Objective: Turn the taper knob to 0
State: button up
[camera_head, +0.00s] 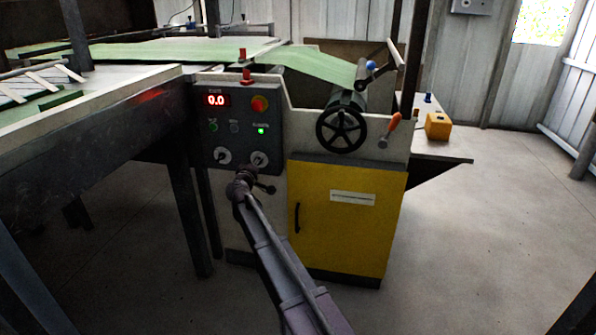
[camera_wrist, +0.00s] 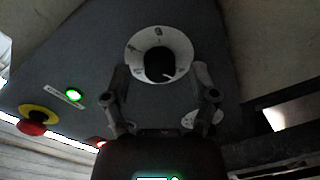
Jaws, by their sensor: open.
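Two dark knobs on round white dials sit low on the grey control panel, a left one (camera_head: 222,156) and a right one (camera_head: 260,159). I cannot read which is labelled taper. In the wrist view a black knob (camera_wrist: 159,62) on its white dial lies between and just beyond my fingertips; from its place by the green lamp it looks like the right one. A pale pointer mark on it points to the lower right of that picture. My gripper (camera_wrist: 160,78) is open and empty, apart from the knob. The other dial (camera_wrist: 203,118) is partly hidden behind a finger.
The panel has a red display (camera_head: 216,100) reading 0.0, a red emergency stop (camera_head: 260,103) and a lit green lamp (camera_head: 261,131). A handwheel (camera_head: 341,129) and yellow cabinet door (camera_head: 345,215) are to the right. A long table (camera_head: 110,105) stands left.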

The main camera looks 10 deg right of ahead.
jog(key=s+a+m, duration=0.4)
jog(key=s+m, duration=0.7)
jog(key=s, duration=0.2)
jog(key=s+d+r+g+p, duration=0.3)
jog(key=s+d+p, duration=0.1)
jog(key=d+p, duration=0.2)
jog(key=s+d+r+m+g+p, duration=0.1)
jog(key=s+d+r+g+p, duration=0.2)
jog(key=d+p, duration=0.4)
jog(key=s+d+r+m+g+h+p, duration=0.1)
jog(key=s+d+r+g+p, duration=0.2)
jog(key=s+d+p, duration=0.2)
jog(key=d+p, duration=0.2)
jog(key=p, duration=0.1)
jog(key=shift+r+g, duration=0.3)
jog(key=shift+r, duration=0.05)
dwell(1.7)
jog(key=shift+d, duration=0.1)
dwell(0.5)
